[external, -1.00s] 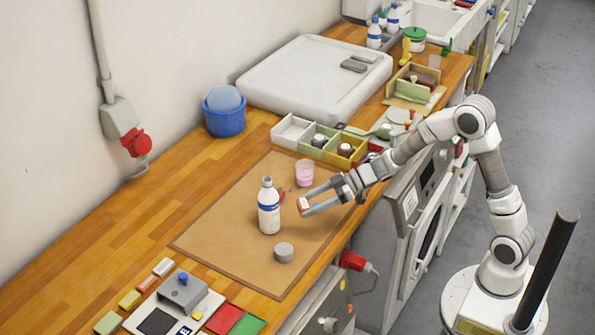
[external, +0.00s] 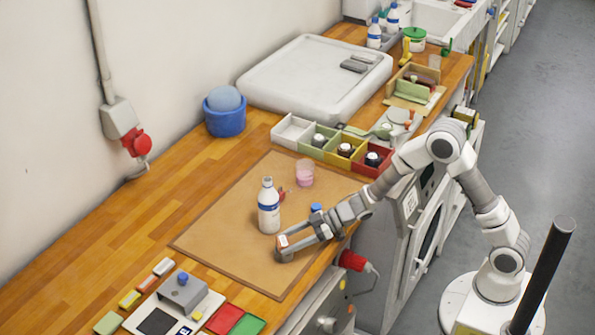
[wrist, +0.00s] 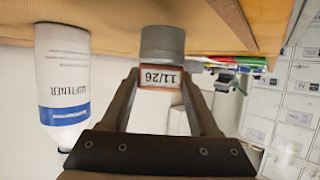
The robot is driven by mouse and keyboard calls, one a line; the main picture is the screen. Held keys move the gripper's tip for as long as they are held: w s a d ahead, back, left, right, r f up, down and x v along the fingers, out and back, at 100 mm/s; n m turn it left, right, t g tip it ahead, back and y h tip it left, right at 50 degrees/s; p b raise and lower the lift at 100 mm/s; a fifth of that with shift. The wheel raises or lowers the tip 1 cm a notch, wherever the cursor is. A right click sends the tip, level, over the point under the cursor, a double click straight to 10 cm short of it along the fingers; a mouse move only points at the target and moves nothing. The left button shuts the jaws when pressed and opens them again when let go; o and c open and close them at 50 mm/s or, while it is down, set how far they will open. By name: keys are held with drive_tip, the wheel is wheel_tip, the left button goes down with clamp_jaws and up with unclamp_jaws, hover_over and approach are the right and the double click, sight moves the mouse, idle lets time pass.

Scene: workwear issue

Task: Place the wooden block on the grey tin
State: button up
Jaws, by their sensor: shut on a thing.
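The wooden block (wrist: 160,77), with a white label reading "11/26", is held between the two fingers of my gripper (wrist: 160,95); it also shows at the fingertips in the external view (external: 283,240). The grey tin (wrist: 162,42) is a short cylinder on the brown mat, just beyond the block in the upside-down wrist view. In the external view my gripper (external: 287,246) is right over the tin (external: 283,257), which is partly hidden by the fingers. The block appears directly above the tin; I cannot tell whether they touch.
A white bottle with a blue label (external: 268,208) stands upright close beside my gripper on the mat (external: 225,238). A pink cup (external: 305,173) and a small blue thing (external: 316,208) are behind. Compartment trays (external: 293,131) lie further back. The mat's front left is clear.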

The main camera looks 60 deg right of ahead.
drive_tip(key=shift+f, duration=0.2)
drive_tip(key=o, duration=1.3)
